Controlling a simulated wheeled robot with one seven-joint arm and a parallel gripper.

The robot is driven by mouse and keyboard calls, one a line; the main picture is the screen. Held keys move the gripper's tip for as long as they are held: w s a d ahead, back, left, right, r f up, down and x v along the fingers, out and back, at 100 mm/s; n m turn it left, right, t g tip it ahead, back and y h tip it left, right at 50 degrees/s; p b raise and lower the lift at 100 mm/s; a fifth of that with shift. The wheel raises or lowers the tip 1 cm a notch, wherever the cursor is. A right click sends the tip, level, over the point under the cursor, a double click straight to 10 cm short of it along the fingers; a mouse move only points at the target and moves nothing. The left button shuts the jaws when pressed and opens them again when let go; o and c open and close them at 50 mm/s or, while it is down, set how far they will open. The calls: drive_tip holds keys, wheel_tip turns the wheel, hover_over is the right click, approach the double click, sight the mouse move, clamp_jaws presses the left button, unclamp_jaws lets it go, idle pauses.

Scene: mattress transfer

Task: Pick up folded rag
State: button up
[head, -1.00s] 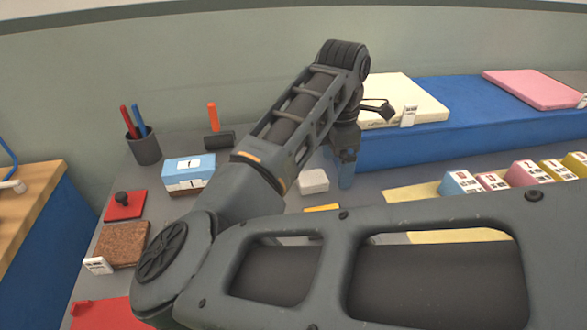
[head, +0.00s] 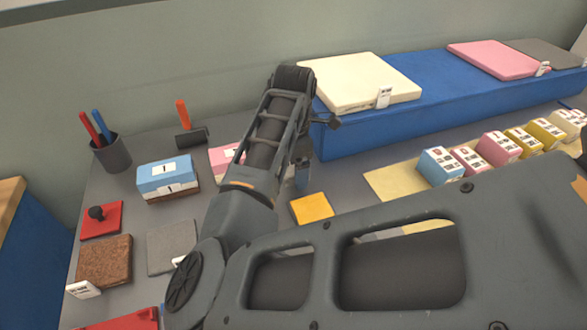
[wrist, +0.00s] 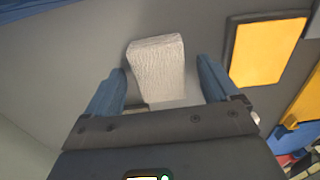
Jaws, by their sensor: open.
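The folded rag (wrist: 157,68) is a small white, textured, block-shaped bundle in the wrist view. It lies on the grey table top, ahead of my gripper and between the lines of its two blue fingers. My gripper (wrist: 164,80) is open, and nothing is held in it. In the head view my gripper (head: 302,176) points down over the table, left of the blue bench's front end. The rag does not show in the current head view, where my arm covers part of the table.
A yellow pad (head: 311,208) lies close to the right of my gripper. A blue bench (head: 345,138) carries a cream mattress (head: 358,82) and a pink one (head: 498,60). A blue-and-white box (head: 167,178), a pen cup (head: 111,153) and a grey pad (head: 172,247) stand left.

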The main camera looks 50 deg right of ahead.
drive_tip(key=shift+f, duration=0.2)
drive_tip(key=c, duration=1.1)
drive_tip(key=shift+o, duration=0.2)
drive_tip(key=shift+r, duration=0.1)
wheel_tip(320, 180, up, 10)
drive_tip(key=shift+f+b, duration=0.1)
drive_tip(key=shift+b, duration=0.7)
drive_tip(key=shift+c, duration=0.6)
drive_tip(key=o, duration=0.5)
drive_tip(key=c, duration=0.3)
drive_tip(key=shift+s, duration=0.1)
